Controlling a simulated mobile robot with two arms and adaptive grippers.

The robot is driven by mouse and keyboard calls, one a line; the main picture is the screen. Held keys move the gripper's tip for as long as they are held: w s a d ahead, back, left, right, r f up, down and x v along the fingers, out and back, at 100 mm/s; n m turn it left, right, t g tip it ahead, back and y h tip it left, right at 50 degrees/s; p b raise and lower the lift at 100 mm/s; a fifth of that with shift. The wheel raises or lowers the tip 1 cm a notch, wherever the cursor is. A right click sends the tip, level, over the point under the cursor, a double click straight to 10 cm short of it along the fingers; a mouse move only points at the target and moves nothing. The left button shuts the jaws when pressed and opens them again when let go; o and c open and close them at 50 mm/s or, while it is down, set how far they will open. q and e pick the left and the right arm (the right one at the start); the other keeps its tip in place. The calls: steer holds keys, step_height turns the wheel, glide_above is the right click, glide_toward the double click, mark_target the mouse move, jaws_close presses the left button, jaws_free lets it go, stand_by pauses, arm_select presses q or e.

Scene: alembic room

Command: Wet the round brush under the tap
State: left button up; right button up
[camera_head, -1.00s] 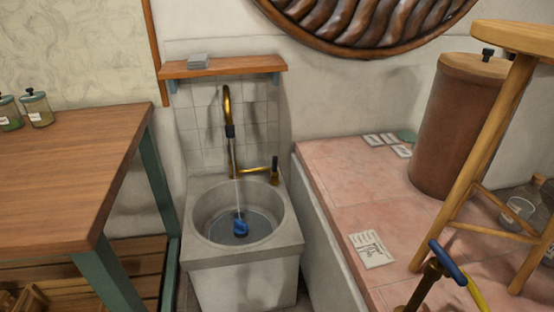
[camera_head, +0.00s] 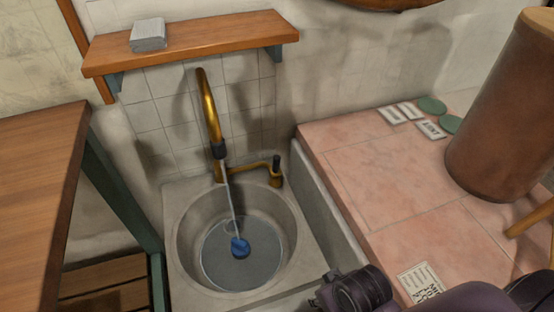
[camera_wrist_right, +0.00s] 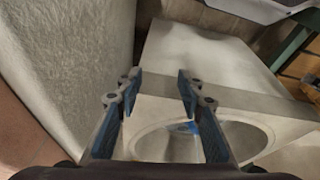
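A brass tap (camera_head: 208,105) curves over a round grey basin (camera_head: 185,262) in the head view. A thin pale stream runs down from its spout. A small blue object (camera_head: 240,247) sits in the basin where the stream lands; I cannot tell whether it is the round brush. A patch of blue also shows inside the basin in the right wrist view (camera_wrist_right: 184,127). My right gripper (camera_wrist_right: 160,80) is open and empty in the wrist view, its fingers apart above the sink's edge. My dark right arm shows at the bottom right of the head view. My left gripper is not in view.
A brass lever (camera_head: 276,172) stands right of the spout. A wooden shelf (camera_head: 210,42) with a grey block (camera_head: 148,36) hangs above. A wooden table (camera_head: 35,185) is at left. A pink tiled ledge (camera_head: 385,180) with cards and a brown cylinder (camera_head: 505,115) is at right.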

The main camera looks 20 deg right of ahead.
steer(key=w+r+t, duration=0.1)
steer(key=w, duration=0.3)
steer(key=w+a+r+t+y, duration=0.1)
steer(key=w+t, duration=0.1)
steer(key=w, duration=0.3)
steer(key=w+a+r+t, duration=0.1)
steer(key=w+t, duration=0.1)
steer(key=w, duration=0.3)
steer(key=shift+a+r+n, duration=0.1)
steer(key=shift+a+n, duration=0.05)
steer(key=shift+n, duration=0.25)
steer(key=w+r+t+y, duration=0.1)
steer(key=w+t, duration=0.2)
steer(key=w, duration=0.5)
steer(key=t+y, duration=0.2)
steer(key=t, duration=0.4)
glide_toward(279, 162)
steer(key=x, duration=0.4)
steer(key=shift+w+a+f, duration=0.1)
steer(key=shift+w+f, duration=0.1)
steer(key=shift+w, duration=0.1)
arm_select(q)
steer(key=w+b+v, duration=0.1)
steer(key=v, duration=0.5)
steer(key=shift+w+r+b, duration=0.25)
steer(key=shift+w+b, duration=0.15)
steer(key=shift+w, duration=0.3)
arm_select(e)
steer(key=shift+x, duration=3.45)
steer(key=shift+c, duration=0.5)
